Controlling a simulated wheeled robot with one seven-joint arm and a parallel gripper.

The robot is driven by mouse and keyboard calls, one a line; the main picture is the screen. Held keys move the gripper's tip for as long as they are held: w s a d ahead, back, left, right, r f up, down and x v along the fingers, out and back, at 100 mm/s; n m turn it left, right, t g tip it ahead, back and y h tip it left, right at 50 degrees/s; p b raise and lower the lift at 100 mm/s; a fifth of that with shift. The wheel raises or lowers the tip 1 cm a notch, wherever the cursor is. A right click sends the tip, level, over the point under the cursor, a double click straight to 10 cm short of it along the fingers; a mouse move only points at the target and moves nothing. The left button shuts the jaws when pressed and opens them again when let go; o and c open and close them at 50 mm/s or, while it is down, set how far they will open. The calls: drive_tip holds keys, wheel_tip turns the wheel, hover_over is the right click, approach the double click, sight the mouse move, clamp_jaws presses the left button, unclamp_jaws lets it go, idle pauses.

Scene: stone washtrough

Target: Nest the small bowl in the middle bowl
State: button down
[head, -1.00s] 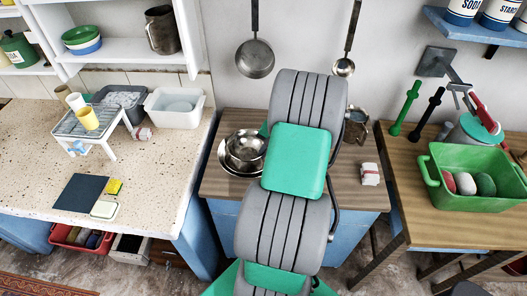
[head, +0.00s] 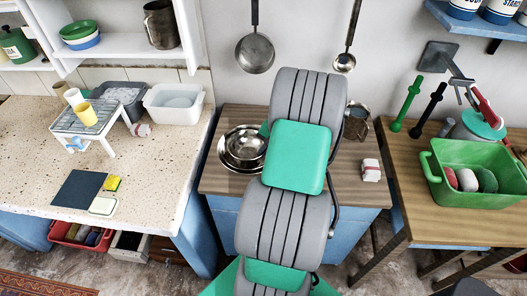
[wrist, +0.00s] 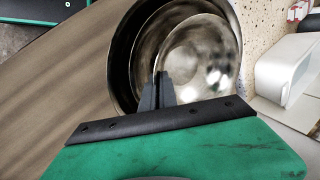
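The small bowl (wrist: 205,60) is shiny metal. In the wrist view it sits within the rim of a wider metal bowl (wrist: 122,55), off toward the right side. In the head view the small bowl (head: 248,144) also shows inside the wider bowl's rim (head: 226,159), on the wooden counter. I cannot tell whether the wider metal is one bowl or two nested. My gripper (wrist: 158,76) has its fingers close together at the small bowl's left rim, with the rim between them. In the head view my arm hides the fingertips and part of the bowls' right side.
A metal jug (head: 356,124) and a small wrapped block (head: 371,170) stand on the wooden counter (head: 345,195) right of my arm. A ladle (head: 344,62) and a pan (head: 255,55) hang behind. The speckled worktop (head: 150,175) lies left, with a white tub (head: 173,112).

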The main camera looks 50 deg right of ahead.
drive_tip(key=shift+f, duration=0.1)
drive_tip(key=shift+f+b, duration=0.7)
drive_tip(key=shift+f, duration=0.25)
drive_tip(key=shift+f, duration=0.2)
idle(0.3)
drive_tip(key=c, duration=1.6)
unclamp_jaws()
drive_tip(key=shift+s, duration=0.1)
drive_tip(key=shift+f, duration=0.1)
